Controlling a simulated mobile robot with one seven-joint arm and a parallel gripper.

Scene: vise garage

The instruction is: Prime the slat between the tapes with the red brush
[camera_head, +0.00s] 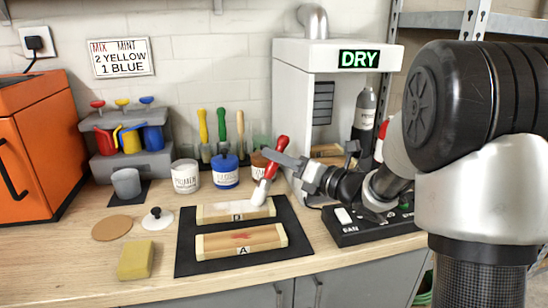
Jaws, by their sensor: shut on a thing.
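My gripper (277,160) is shut on the red brush (282,142), with the red handle end above the fingers. The pale bristle head (259,193) points down and appears to be at slat B (234,215), near its right part; exact contact is hard to tell. Slat B lies at the back of a dark mat (190,262) and has a whitish patch on its top. Its end tapes are small and hard to make out. Slat A (262,239) lies in front, with a reddish mark on top and pale ends.
Several jars, including a white jar (186,176) and a blue jar (225,170), stand behind the mat. A white DRY cabinet (300,95) and a black FAN panel (365,232) are right. A yellow sponge (135,260), round lid (157,219) and grey cup (126,183) are left.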

